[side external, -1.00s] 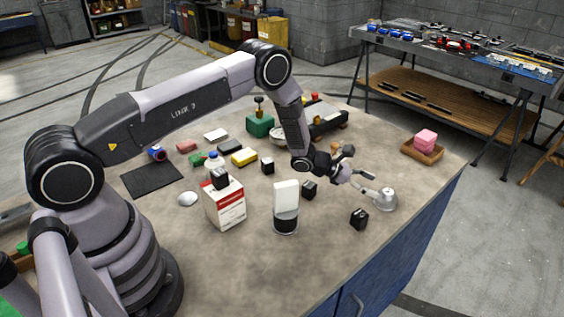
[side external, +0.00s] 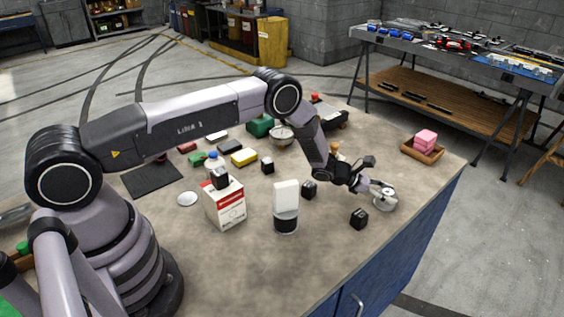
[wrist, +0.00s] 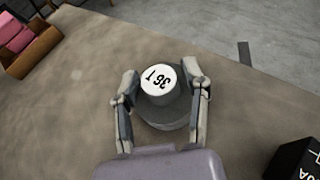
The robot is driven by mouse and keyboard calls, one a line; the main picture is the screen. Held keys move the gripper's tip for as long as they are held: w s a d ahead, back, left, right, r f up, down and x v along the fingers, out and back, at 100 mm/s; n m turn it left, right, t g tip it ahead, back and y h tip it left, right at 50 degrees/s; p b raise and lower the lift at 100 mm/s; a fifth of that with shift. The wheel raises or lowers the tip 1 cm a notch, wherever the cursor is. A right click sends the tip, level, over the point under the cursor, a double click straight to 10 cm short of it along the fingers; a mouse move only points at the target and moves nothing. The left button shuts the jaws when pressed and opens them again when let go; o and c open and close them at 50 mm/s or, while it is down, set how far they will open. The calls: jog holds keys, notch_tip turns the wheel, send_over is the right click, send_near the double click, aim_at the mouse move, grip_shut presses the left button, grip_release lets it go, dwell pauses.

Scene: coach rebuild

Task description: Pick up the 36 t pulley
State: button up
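The 36 t pulley (wrist: 158,84) is a grey stepped disc with a white top marked "36 T". It stands on the worktable near its right edge, and it also shows in the side external view (side external: 385,201). My gripper (wrist: 160,80) is open, with one finger on each side of the pulley's upper hub. A small gap seems to show beside the hub, but I cannot tell whether either finger touches it. In the side external view my gripper (side external: 374,184) is low at the pulley, partly hiding its top.
A black block (side external: 359,218) lies just in front of the pulley, also at lower right in the wrist view (wrist: 296,160). Another black block (side external: 309,189) is to the left. A wooden tray (side external: 422,152) with pink blocks stands behind. The table's right edge is close.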

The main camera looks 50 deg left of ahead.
grip_shut()
jog(key=shift+r, duration=0.1)
